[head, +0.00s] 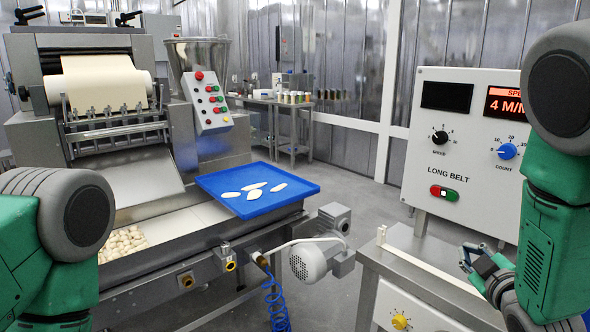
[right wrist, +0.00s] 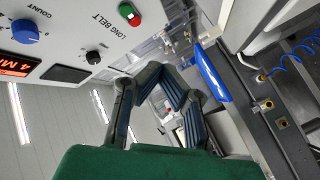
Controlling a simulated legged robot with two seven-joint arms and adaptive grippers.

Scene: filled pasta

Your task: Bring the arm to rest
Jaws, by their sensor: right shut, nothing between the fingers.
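My right gripper (head: 472,260) shows at the lower right of the head view, beside the long-belt control panel (head: 464,150) and by the right end of the narrow belt bench (head: 430,265). It is shut and empty. In the right wrist view its dark fingers (right wrist: 160,85) rise from my green wrist, with nothing held between them. My right arm comes down the right edge of the head view, bent at the elbow. Only part of my left arm shows at the lower left of the head view; its gripper is out of sight.
A blue tray (head: 206,181) with several pale flat pieces lies on the pasta machine (head: 215,152). Small pasta pieces (head: 122,243) lie in the machine's trough. A motor (head: 308,262) and a blue coiled hose (head: 277,305) stick out in front. Open floor lies between machine and bench.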

